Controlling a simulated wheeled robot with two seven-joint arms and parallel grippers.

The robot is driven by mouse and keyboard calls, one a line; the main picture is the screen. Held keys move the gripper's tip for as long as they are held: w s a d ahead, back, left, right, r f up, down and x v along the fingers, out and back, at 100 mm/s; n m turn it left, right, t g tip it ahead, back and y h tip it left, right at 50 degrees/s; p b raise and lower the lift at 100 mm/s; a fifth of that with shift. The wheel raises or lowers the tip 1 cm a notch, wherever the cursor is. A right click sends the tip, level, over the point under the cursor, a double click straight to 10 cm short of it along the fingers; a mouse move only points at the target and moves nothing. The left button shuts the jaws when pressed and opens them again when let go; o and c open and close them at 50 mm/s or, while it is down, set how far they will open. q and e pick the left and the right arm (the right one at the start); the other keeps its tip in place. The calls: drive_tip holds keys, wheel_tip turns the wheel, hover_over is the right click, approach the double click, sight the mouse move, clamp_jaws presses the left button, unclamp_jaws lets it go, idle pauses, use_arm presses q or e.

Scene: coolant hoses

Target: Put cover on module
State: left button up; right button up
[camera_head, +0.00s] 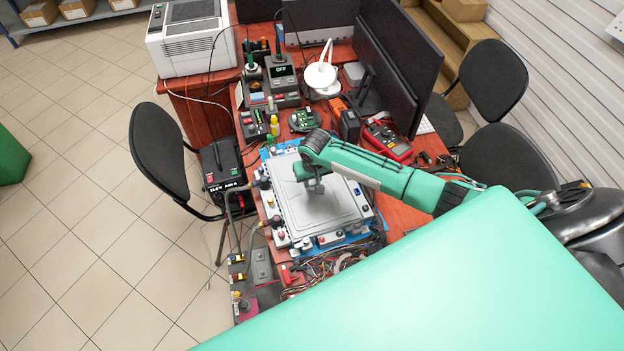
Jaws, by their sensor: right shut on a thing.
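The cover is a flat light grey panel (335,224) in the middle of the desk, lying over the module. The module (296,243) shows only as a rim with several coloured connectors around the cover's edges; the cover hides its middle. My right gripper (315,188) comes in from the right above the cover, pointing down, and is shut on the cover near its upper middle. I cannot tell whether the cover rests on the module or hangs just above it. My left gripper is not in view.
A blue mat (379,238) shows under the module. Loose wires (322,268) lie at the front edge. A red multimeter (388,140), soldering stations (282,75) and black monitors (385,75) crowd the back. A black chair (160,150) stands at the left.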

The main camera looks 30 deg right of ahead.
drive_tip(key=shift+p, duration=0.3)
idle(0.6)
drive_tip(key=o, duration=1.3)
wheel_tip(320, 180, up, 7)
drive_tip(key=p, duration=0.7)
drive_tip(key=shift+p, duration=0.4)
drive_tip(key=shift+c, duration=0.5)
